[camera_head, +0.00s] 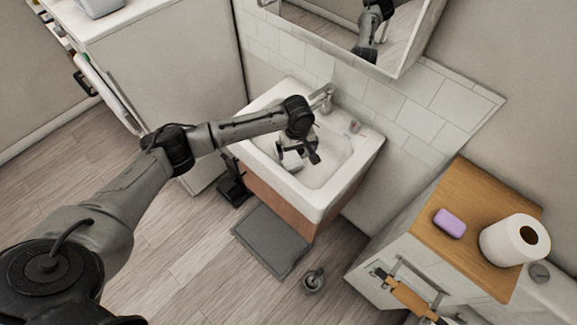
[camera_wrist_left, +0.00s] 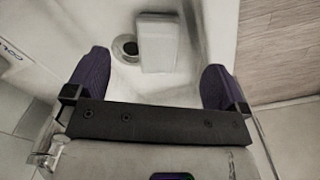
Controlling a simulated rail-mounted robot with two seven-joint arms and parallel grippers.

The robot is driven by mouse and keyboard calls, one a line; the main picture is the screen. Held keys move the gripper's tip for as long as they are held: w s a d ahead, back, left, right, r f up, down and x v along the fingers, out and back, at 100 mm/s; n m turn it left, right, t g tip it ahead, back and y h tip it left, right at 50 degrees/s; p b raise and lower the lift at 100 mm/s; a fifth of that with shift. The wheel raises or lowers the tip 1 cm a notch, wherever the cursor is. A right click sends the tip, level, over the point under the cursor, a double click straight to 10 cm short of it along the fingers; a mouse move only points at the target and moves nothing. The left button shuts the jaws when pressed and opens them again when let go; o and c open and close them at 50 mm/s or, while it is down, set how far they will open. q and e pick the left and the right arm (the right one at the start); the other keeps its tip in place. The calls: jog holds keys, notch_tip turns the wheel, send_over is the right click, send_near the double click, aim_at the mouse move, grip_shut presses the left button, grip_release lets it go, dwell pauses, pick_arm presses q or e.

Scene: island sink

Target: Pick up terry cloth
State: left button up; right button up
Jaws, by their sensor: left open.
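A pale, folded-looking block (camera_wrist_left: 157,42) lies in the sink basin beside the drain in the left wrist view. It may be the terry cloth, but its texture is too coarse to be sure. In the head view it shows as a whitish shape (camera_head: 291,161), partly covered by my gripper. My left gripper (camera_head: 304,152) reaches down into the sink. In the left wrist view its two purple-padded fingers (camera_wrist_left: 156,62) are apart, with the block between and beyond them. Nothing is held. My right gripper is not in view.
The white sink (camera_head: 349,178) has a faucet (camera_head: 322,98) at its back. A wooden-topped cabinet at right holds a purple soap bar (camera_head: 449,223) and a paper roll (camera_head: 513,240). A mirror cabinet hangs above. A grey mat (camera_head: 270,243) lies on the floor.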

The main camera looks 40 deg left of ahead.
pick_arm(q)
jog(key=w+a+f+n+b, duration=0.1)
jog(key=w+a+n, duration=0.1)
jog(key=a, duration=0.1)
jog(key=b, duration=0.2)
send_over(292, 161)
jog(key=f, duration=0.6)
jog(key=shift+s+d+f, duration=0.1)
jog(key=shift+d+f, duration=0.05)
jog(key=shift+d, duration=0.1)
jog(key=shift+f, duration=0.6)
jog(key=f+b, duration=0.2)
jog(key=f, duration=0.2)
jog(key=shift+a, duration=0.2)
jog(key=shift+f, duration=0.5)
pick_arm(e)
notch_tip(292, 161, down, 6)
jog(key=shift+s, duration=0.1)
pick_arm(q)
jog(key=c, duration=0.8)
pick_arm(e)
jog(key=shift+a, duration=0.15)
